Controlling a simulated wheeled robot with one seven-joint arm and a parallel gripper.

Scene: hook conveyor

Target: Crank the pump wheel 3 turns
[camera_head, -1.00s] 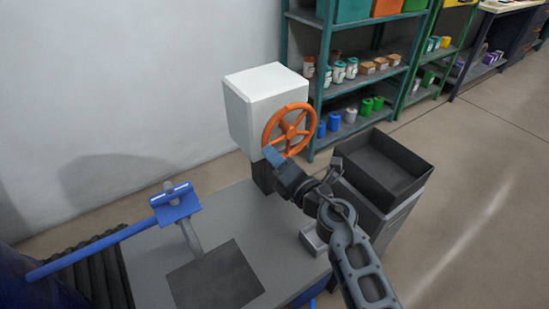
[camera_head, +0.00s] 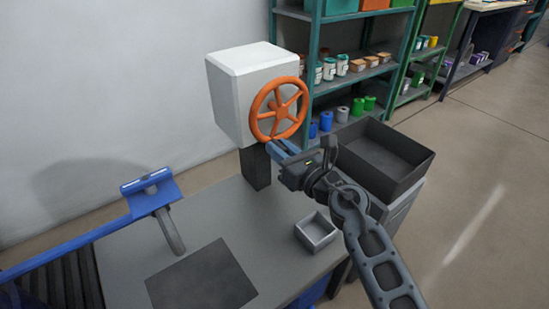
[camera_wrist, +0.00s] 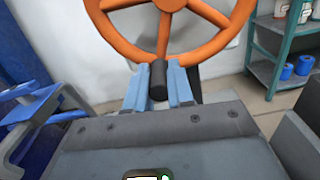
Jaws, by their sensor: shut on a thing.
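The orange pump wheel (camera_head: 281,109) is mounted on the side of a white box (camera_head: 240,95) that stands on a dark post (camera_head: 256,167). My gripper (camera_head: 284,148) is at the bottom of the wheel's rim. In the wrist view my gripper's blue fingers (camera_wrist: 157,88) are shut on a short black handle (camera_wrist: 157,74) at the lower rim. The orange wheel (camera_wrist: 165,30) fills the top of that view, with its upper part cut off. The far side of the handle is hidden.
A grey bench (camera_head: 120,262) lies below, with a small open grey box (camera_head: 317,234) on it. A blue T-shaped bar (camera_head: 150,192) stands at left. A dark bin (camera_head: 402,180) is right of my arm. A green shelf (camera_head: 347,87) stands behind.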

